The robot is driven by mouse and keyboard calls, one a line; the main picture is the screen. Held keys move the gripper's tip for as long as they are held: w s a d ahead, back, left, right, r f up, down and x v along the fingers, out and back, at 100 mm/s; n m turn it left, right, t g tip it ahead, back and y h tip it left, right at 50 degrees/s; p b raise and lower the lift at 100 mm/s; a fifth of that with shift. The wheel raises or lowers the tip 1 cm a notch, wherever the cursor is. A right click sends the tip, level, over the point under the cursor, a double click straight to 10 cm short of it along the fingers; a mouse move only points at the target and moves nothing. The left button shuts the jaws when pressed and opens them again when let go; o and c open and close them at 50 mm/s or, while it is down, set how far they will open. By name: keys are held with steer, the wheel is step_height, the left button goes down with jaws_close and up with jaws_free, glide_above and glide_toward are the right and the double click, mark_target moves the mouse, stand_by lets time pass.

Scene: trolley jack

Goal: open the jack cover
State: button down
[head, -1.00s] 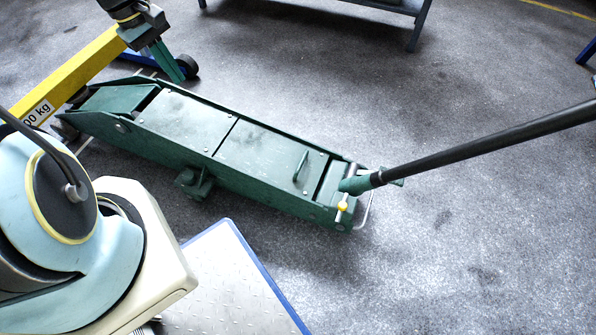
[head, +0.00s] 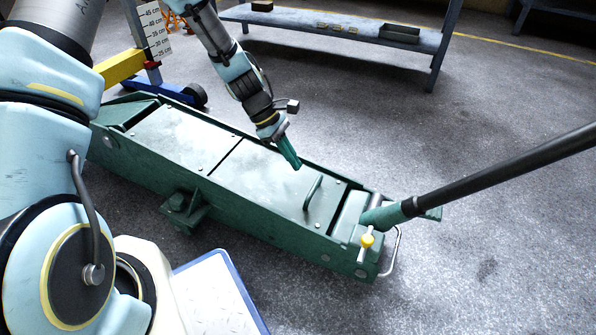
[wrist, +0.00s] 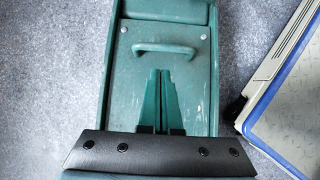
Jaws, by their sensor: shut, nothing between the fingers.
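The trolley jack (head: 155,172) is a long green body lying across the floor in the head view. Its cover (head: 275,185) is the flat green panel nearer the handle end and lies flat in the frame. A small green cover handle (head: 313,192) stands up near the panel's right end; it also shows in the wrist view (wrist: 165,48). My gripper (head: 296,165) has green fingers, shut and empty, above the cover and a little left of the cover handle. In the wrist view my gripper (wrist: 160,75) points toward the cover handle, with its tips just short of it in the picture.
The jack's long black lever (head: 500,170) rises to the right from a green socket (head: 390,215). A yellow knob (head: 367,241) sits beside it. A blue-edged plate (head: 222,290) lies in front. A grey bench (head: 340,30) stands behind. Floor to the right is clear.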

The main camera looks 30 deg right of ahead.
mark_target(316, 195)
steer(key=b+x, duration=0.3)
steer(key=x, duration=0.5)
steer(key=shift+f, duration=0.1)
